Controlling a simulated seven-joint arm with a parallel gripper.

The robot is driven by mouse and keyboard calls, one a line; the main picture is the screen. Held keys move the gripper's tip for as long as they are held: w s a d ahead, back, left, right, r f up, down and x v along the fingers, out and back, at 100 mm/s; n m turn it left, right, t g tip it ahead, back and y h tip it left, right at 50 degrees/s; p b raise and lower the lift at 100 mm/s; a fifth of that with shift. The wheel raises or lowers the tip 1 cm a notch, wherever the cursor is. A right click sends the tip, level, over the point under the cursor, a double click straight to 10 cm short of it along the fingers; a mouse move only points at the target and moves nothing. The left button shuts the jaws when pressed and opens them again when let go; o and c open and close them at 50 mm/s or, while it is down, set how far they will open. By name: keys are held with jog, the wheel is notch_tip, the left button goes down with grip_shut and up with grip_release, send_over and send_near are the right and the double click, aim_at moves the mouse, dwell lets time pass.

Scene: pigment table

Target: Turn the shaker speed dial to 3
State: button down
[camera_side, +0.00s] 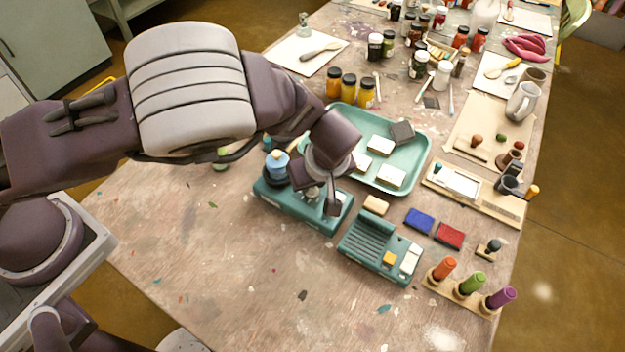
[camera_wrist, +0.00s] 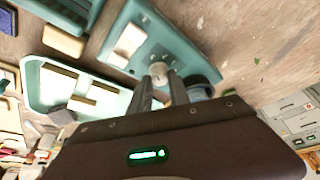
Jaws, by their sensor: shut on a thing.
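The shaker is a teal box (camera_side: 330,224) near the middle of the table, with a blue-topped jar (camera_side: 277,162) at its left end. It also shows in the wrist view (camera_wrist: 178,46), with a pale panel (camera_wrist: 128,43) on top. The dial is a small pale round knob (camera_wrist: 158,70) on the shaker's top. My gripper (camera_side: 322,199) points down over the shaker and is shut on the dial. In the wrist view its fingertips (camera_wrist: 163,80) are at the knob. The dial's markings cannot be read, and my gripper hides most of it in the side view.
A teal tray (camera_side: 420,165) with several pale blocks and a grey one lies just behind the shaker. A teal ridged holder (camera_side: 372,236) stands close in front right. Blue (camera_side: 420,220) and red (camera_side: 450,235) pads lie right. The front left table is mostly clear.

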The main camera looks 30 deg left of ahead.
aim_at(317, 204)
jog(key=shift+s+f, duration=0.1)
jog(key=c, duration=1.3)
grip_release()
jog(key=shift+o, duration=0.2)
jog(key=v, duration=0.6)
jog(key=shift+d, duration=0.15)
jog(key=shift+r, duration=0.6)
